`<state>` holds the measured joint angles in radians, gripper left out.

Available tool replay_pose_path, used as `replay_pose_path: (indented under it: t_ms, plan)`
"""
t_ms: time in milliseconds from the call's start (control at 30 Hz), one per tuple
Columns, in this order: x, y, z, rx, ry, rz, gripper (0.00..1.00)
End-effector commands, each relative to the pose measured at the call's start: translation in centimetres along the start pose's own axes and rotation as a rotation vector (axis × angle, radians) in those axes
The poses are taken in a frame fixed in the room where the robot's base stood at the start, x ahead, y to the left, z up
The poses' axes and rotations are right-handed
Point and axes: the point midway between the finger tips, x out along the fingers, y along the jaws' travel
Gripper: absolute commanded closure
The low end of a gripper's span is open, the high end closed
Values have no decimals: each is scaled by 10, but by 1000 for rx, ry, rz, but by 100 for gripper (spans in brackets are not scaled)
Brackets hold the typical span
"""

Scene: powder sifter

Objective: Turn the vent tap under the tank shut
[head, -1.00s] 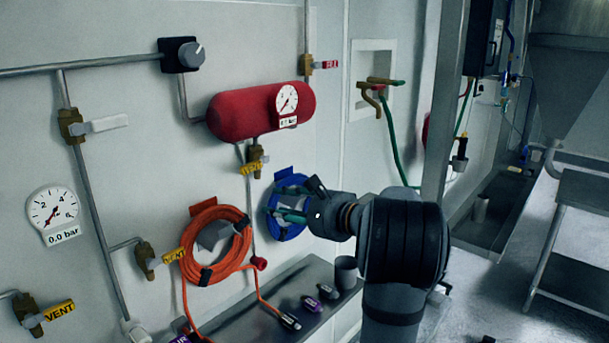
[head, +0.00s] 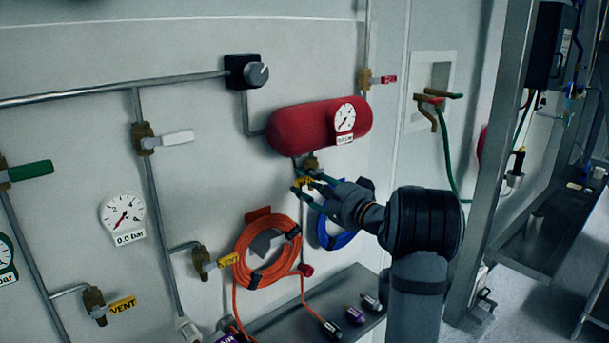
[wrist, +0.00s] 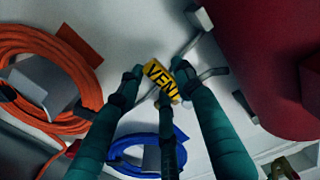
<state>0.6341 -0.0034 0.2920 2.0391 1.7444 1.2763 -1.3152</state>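The red tank (head: 295,130) hangs on the wall with a round dial on its right end. Under it sits the brass vent tap (head: 311,162) with a yellow VENT handle, partly hidden by my fingers. My gripper (head: 306,190) is at that handle, reaching in from the lower right. In the wrist view the yellow VENT handle (wrist: 161,82) lies slanted between my dark green fingertips, with one finger below it. The fingers are spread around the handle; whether they touch it I cannot tell. The tank also fills the upper right of the wrist view (wrist: 275,60).
An orange hose coil (head: 268,255) and a blue coil (head: 336,236) hang below the tap. Other taps with VENT tags (head: 122,305) are at the lower left. A metal post (head: 495,150) rises at right.

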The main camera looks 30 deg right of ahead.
Motion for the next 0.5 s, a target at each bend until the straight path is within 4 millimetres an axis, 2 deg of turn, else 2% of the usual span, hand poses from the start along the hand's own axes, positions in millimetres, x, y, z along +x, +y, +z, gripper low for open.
replay_pose_path:
  t_ms: [133,367,500]
  plan:
    - [9,0,1,-1,-3,1,65]
    - [10,1,1,-1,-2,0,65]
    - [9,1,1,-1,-2,0,72]
